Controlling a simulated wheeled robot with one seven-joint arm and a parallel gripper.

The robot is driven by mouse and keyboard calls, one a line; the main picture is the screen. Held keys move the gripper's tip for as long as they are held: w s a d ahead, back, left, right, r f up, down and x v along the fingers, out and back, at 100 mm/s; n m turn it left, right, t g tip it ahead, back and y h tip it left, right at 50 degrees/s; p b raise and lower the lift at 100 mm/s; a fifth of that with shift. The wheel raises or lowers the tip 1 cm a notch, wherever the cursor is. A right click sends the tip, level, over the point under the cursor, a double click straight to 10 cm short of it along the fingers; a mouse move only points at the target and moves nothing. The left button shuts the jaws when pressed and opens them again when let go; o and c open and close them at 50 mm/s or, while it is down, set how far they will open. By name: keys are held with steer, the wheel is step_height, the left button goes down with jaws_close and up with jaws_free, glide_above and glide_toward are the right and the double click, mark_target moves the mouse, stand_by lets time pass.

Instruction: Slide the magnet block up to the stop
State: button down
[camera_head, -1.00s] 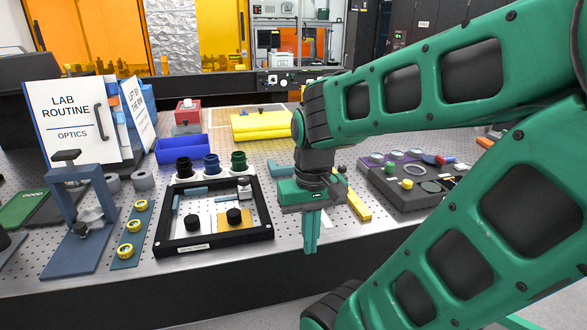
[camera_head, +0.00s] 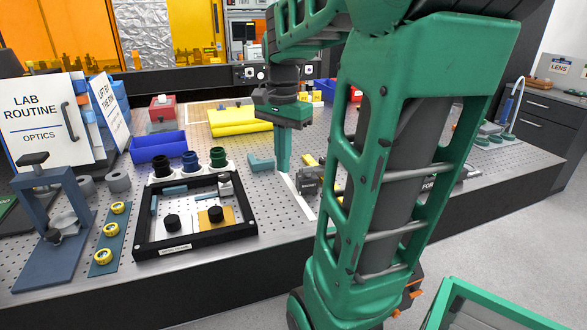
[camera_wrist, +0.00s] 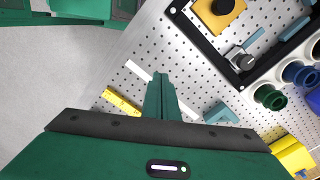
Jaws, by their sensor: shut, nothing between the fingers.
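My gripper (camera_head: 284,168) points down over the perforated table, its fingers closed together and empty. In the wrist view its fingers (camera_wrist: 159,82) stand in front of a white strip on the table. A blue-grey angled block (camera_head: 261,163) lies just left of the fingers. It also shows right of them in the wrist view (camera_wrist: 221,112). I cannot tell whether this is the magnet block or the stop, nor whether the fingers touch it. A dark grey piece (camera_head: 309,182) sits right of the white strip (camera_head: 298,196), partly hidden by my arm.
A black frame (camera_head: 196,244) with knobs stands front left of the gripper, three dark-topped bottles behind it. A yellow bar (camera_wrist: 121,103) lies near the fingers. My arm hides the table's right part.

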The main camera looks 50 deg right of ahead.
mark_target(304, 167)
steer(key=w+d+r+m, duration=0.3)
steer(key=w+d+m, duration=0.1)
steer(key=d+m, duration=0.1)
step_height(304, 167, down, 10)
steer(key=shift+w+d+f, duration=0.1)
steer(key=d, duration=0.1)
steer(key=s+d, duration=0.1)
steer(key=d, duration=0.1)
steer(key=shift+s+d, duration=0.25)
steer(key=shift+d, duration=0.15)
steer(key=shift+s+d, duration=0.25)
steer(key=shift+d, duration=0.3)
steer(key=shift+s+d, duration=0.2)
steer(key=shift+d, duration=0.35)
steer(key=shift+a, duration=0.1)
